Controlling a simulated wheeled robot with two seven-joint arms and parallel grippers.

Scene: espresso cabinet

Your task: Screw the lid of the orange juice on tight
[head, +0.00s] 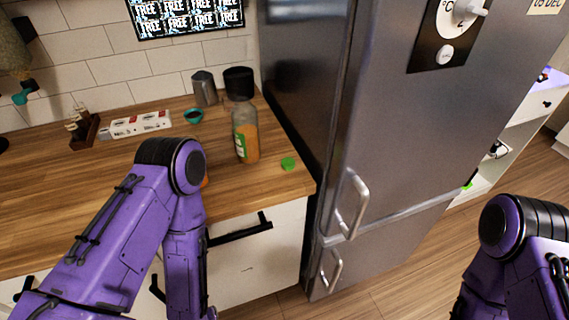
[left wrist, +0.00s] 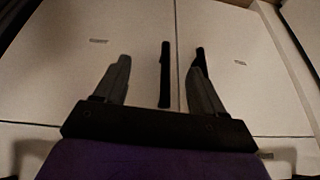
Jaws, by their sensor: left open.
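The orange juice bottle (head: 247,143) stands upright on the wooden counter near the fridge. It is clear, with orange content and a green label. Its top overlaps the dark canister behind it and I cannot make it out clearly. A green lid (head: 288,163) lies on the counter to the right of the bottle, apart from it. My left gripper (left wrist: 160,60) is open and empty in the left wrist view, in front of pale cabinet fronts with a dark handle (left wrist: 165,75). In the head view it is not visible. My right arm shows at lower right, but its gripper is out of frame.
The steel fridge (head: 330,120) rises right of the counter (head: 110,185). A grey pitcher (head: 204,89), dark canister (head: 239,82), teal bowl (head: 193,116) and power strip (head: 140,124) stand toward the back. A small orange thing shows beside my left arm, mostly hidden.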

